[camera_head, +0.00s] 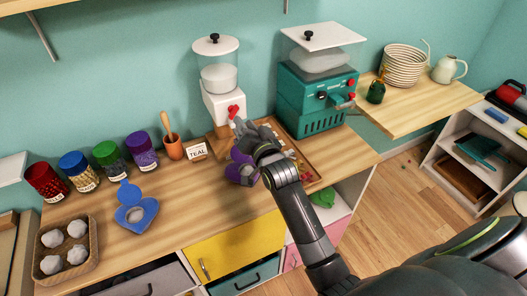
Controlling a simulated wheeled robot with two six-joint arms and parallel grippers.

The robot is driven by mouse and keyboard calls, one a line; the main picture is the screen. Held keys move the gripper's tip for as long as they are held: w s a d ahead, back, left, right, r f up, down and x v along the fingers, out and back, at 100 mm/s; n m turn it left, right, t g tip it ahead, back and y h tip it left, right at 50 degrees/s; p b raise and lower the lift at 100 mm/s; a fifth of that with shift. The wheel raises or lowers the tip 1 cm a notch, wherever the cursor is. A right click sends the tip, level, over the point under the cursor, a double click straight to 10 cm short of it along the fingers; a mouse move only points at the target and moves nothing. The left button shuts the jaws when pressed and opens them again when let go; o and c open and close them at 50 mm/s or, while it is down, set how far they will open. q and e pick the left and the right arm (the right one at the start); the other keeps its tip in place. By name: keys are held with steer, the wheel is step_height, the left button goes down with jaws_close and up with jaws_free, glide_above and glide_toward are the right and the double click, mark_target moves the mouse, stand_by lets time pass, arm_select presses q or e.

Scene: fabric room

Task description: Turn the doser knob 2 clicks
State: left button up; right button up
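The doser (217,100) stands at the back of the wooden counter, a white body with a clear hopper of white powder and a white lid. Its red knob (233,110) is on the front. My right gripper (240,126) is just below and in front of the knob, its tips close to it. I cannot tell whether they touch the knob, or whether the fingers are open or shut. My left gripper is not in view.
A purple object (236,171) is partly hidden by my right gripper, over a wooden tray (309,171). A teal machine (299,102) stands right of the doser. A "TEAL" card (197,151), an orange cup (173,149) and lidded jars (109,158) stand left.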

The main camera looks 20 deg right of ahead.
steer(key=s+b, duration=0.2)
steer(key=s, duration=0.9)
steer(key=shift+d, duration=0.15)
steer(key=shift+s, duration=0.1)
